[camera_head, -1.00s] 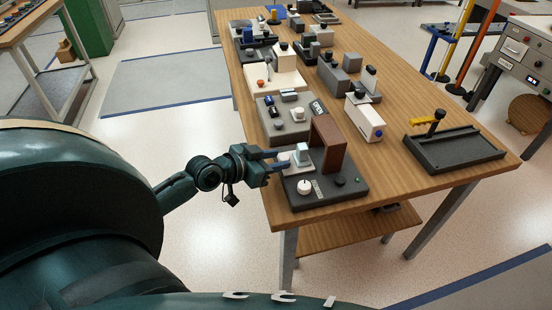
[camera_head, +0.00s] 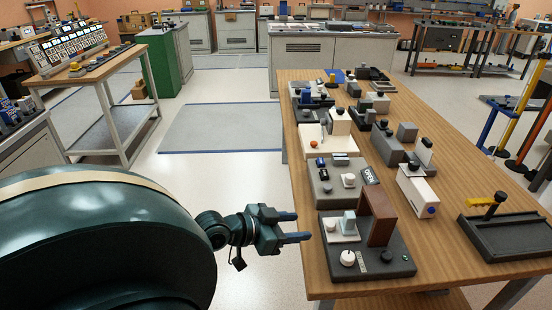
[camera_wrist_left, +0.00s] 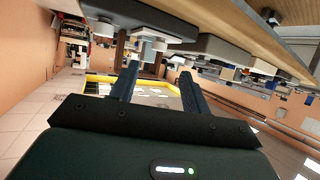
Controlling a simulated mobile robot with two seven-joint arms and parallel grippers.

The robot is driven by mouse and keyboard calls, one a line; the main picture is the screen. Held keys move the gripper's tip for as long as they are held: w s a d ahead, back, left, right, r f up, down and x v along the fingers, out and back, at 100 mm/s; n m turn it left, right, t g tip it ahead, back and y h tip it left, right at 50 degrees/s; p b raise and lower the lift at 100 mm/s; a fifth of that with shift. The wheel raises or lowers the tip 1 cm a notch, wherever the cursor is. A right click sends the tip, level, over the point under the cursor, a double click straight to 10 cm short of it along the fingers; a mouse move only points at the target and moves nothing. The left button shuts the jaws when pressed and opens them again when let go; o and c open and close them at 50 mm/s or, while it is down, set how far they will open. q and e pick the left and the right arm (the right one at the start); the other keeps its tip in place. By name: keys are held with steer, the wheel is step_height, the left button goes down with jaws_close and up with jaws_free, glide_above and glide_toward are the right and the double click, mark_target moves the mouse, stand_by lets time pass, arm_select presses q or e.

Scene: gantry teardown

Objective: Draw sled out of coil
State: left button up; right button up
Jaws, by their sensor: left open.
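A dark fixture base (camera_head: 398,262) lies at the near left corner of the long table. On it stand a brown upright block (camera_head: 380,217), which may be the coil, and, at its left, a low white piece with a pale grey block (camera_head: 348,223), which may be the sled. My left gripper (camera_head: 302,226) is open and empty, just left of the white piece and apart from it. In the left wrist view my left gripper's two fingers (camera_wrist_left: 159,68) are spread, with a pale block (camera_wrist_left: 152,45) beyond them. My right gripper is not in view.
A white knob (camera_head: 348,258) and a black knob (camera_head: 387,256) sit on the same base. Behind it is a grey fixture (camera_head: 325,197) with an OPEN sign (camera_head: 370,175). A dark tray (camera_head: 510,240) lies at the right. Floor left of the table is clear.

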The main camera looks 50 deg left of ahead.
arm_select(q)
steer(key=shift+v, duration=2.4)
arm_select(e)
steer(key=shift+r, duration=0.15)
arm_select(q)
steer(key=s+d+f+n+g+y+p, duration=0.1)
steer(key=s+d+f+p, duration=0.3)
steer(key=d+f, duration=0.3)
steer(key=s+d+f+g+p, duration=0.1)
steer(key=d+p, duration=0.1)
steer(key=d, duration=1.2)
steer(key=shift+f+p, duration=0.3)
steer(key=shift+p, duration=0.1)
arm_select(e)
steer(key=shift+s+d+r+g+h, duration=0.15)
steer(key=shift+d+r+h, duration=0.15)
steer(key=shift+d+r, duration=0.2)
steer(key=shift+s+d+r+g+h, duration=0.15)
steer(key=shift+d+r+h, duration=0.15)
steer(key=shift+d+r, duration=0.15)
arm_select(q)
steer(key=shift+a, duration=0.1)
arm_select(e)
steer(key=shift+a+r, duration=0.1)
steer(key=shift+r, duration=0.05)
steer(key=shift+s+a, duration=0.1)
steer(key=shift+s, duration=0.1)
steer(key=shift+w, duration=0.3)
